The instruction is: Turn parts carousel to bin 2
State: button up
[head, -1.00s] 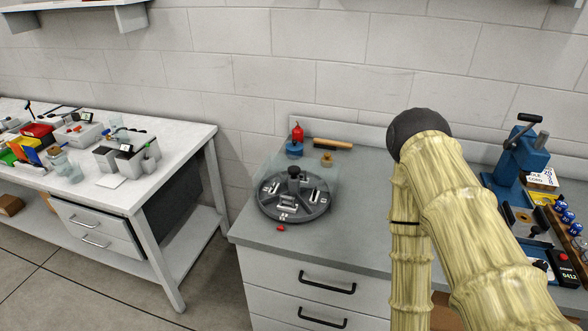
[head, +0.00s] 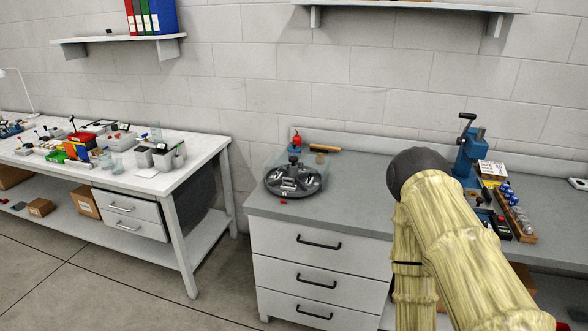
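The parts carousel (head: 293,180) is a round dark grey tray with several compartments and a dark central knob (head: 294,162). It sits on the grey top of the drawer bench, near its left end. Small metal-looking parts lie in some compartments. The bin numbers are too small to read. A clear panel stands around its back. A small red piece (head: 283,201) lies on the bench in front of it. My arm is in view to the right of the carousel, apart from it, but my gripper is not in view.
A red and blue item (head: 296,145) and a wooden-handled tool (head: 325,149) lie behind the carousel. A blue press (head: 470,155) and blue balls stand at the right. A white workbench (head: 205,160) with several bins is at the left, across a gap. Bare bench top (head: 350,195) lies right of the carousel.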

aim_at(303, 189)
jog(key=u, duration=0.8)
jog(key=i, duration=1.65)
jog(key=z, duration=0.8)
